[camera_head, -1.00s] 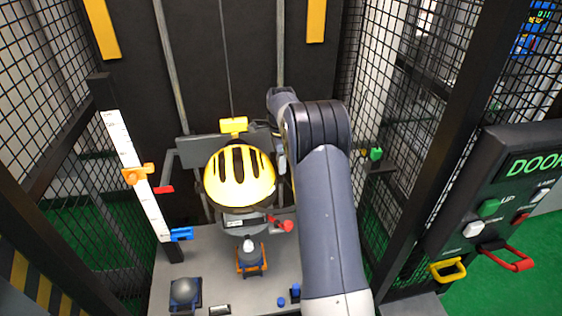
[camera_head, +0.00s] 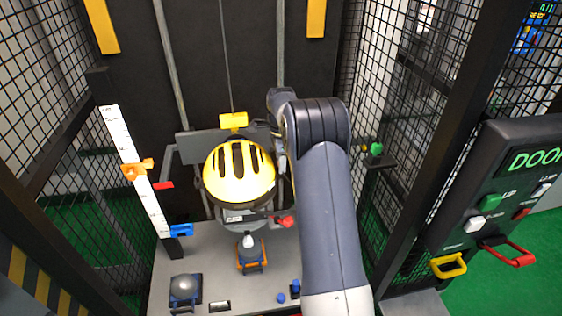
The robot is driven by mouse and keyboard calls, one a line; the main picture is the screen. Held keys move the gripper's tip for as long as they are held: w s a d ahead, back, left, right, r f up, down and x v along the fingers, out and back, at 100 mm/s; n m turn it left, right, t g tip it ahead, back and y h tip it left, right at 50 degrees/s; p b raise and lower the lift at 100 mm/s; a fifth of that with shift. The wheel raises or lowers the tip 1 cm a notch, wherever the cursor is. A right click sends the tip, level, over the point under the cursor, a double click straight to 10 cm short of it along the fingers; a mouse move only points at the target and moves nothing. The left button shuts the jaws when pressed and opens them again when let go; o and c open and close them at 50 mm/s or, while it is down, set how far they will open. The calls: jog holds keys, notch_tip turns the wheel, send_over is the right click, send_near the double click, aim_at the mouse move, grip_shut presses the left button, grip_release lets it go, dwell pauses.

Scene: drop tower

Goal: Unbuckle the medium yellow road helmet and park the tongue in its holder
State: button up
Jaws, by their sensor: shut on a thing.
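The yellow helmet (camera_head: 240,182), with dark vents, sits on a grey headform in the middle of the cage, under a yellow block (camera_head: 233,121) on a cable. My arm reaches up the right side and bends down close beside the helmet's right edge. Only the upper part of my gripper (camera_head: 281,160) shows there; its fingertips are hidden by the helmet and my arm. The chin strap, buckle and tongue cannot be made out. A red knob-like part (camera_head: 286,222) shows low at the right of the headform. I cannot identify the tongue's holder.
A white scale post (camera_head: 135,170) with orange and blue sliders stands at the left. Mesh walls and black posts close in both sides. Small fixtures (camera_head: 250,254) stand on the grey base plate (camera_head: 215,255). A door control panel (camera_head: 500,195) with red and yellow handles is at the right.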

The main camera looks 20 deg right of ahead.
jog(key=o, duration=0.8)
notch_tip(320, 180, up, 11)
jog(key=b, duration=0.1)
jog(key=shift+w+d+f, duration=0.15)
jog(key=shift+w, duration=0.15)
jog(key=f, duration=0.7)
jog(key=f+p, duration=0.1)
jog(key=f, duration=0.2)
jog(key=shift+s+f, duration=0.25)
jog(key=shift+r, duration=0.2)
